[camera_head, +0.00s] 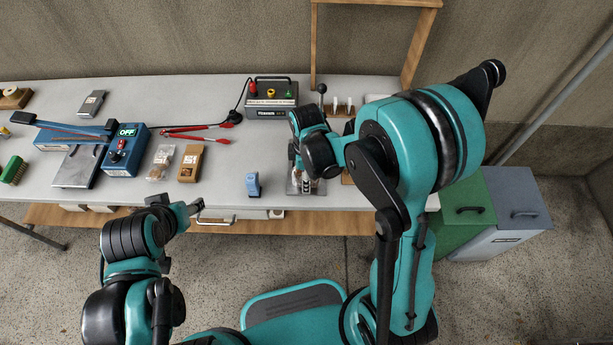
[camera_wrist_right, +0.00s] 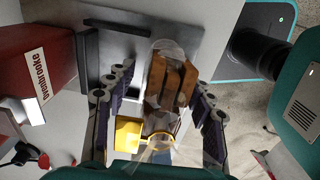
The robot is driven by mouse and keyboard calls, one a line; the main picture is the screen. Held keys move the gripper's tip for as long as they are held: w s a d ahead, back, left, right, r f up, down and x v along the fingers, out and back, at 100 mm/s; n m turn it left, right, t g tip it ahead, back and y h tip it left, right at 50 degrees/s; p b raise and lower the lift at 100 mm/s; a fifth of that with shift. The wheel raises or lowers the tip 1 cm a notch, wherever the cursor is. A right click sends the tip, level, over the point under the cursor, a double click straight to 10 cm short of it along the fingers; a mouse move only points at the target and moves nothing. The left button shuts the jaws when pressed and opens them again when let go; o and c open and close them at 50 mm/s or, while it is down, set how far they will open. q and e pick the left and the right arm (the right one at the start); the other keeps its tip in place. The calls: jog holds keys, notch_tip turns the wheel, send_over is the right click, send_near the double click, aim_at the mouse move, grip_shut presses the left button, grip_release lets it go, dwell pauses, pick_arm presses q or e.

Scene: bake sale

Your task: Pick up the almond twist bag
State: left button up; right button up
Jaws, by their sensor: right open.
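My right gripper (camera_wrist_right: 158,115) is open in the right wrist view. Its fingers stand on either side of a clear bag with brown pieces (camera_wrist_right: 172,78), which looks like the almond twist bag; its label cannot be read. The bag lies over a grey metal plate (camera_wrist_right: 212,28); I cannot tell whether the fingers touch it. In the head view the right gripper (camera_head: 305,180) is over that plate near the table's front edge, and my arm largely hides the bag. My left gripper (camera_head: 195,209) is by the front edge, its jaw state unclear.
A clear bag (camera_head: 160,162) and a brown packet (camera_head: 190,163) lie left of centre. A small blue item (camera_head: 253,184) stands near the front edge. A red-handled tool (camera_head: 200,132) and a dark box (camera_head: 271,98) are behind. A yellow item (camera_wrist_right: 128,136) is near the right fingers.

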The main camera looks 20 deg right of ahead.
jog(key=shift+c, duration=0.2)
jog(key=c, duration=0.8)
jog(key=shift+r, duration=0.1)
